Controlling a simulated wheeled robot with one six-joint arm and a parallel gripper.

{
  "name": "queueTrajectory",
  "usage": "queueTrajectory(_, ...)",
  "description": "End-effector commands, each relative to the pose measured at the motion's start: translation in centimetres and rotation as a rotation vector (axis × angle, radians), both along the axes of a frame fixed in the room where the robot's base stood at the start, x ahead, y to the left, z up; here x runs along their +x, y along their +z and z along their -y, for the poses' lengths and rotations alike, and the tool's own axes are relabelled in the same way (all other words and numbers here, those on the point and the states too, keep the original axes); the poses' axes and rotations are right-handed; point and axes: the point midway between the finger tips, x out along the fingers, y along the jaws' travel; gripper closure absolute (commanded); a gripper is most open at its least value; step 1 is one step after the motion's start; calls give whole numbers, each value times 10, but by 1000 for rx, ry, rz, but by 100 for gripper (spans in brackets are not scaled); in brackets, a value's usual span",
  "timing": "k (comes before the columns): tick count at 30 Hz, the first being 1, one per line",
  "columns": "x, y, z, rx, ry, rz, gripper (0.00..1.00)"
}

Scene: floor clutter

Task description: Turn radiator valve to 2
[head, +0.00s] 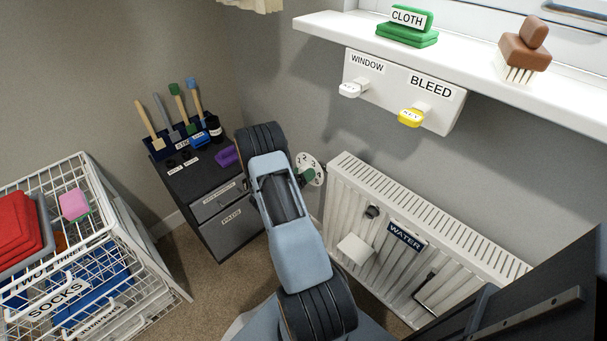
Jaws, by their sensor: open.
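The radiator valve shows as a white round dial (316,166) with black numbers, at the left end of the radiator. A green knob (306,177) sits in front of the dial. My arm's blue-grey link passes just left of the valve and may cover part of it. Which number the knob points to is too small to tell. The white ribbed radiator (440,232) stands against the grey wall, with a dark WATER label on its front. My gripper cannot be made out in the head view.
A dark cabinet (203,190) with tools stands left of my arm. A wire basket unit (92,255) is at the left. A white sill (455,50) holds a green cloth block (408,38) and brown brush (525,52). Below are WINDOW and BLEED key hooks (402,90).

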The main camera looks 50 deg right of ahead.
Motion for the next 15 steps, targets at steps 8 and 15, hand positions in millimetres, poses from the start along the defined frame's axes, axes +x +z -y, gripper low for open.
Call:
queueTrajectory(8,0,0,5,1,1,-1,19)
queueTrajectory(15,0,0,5,1,1,-1,30)
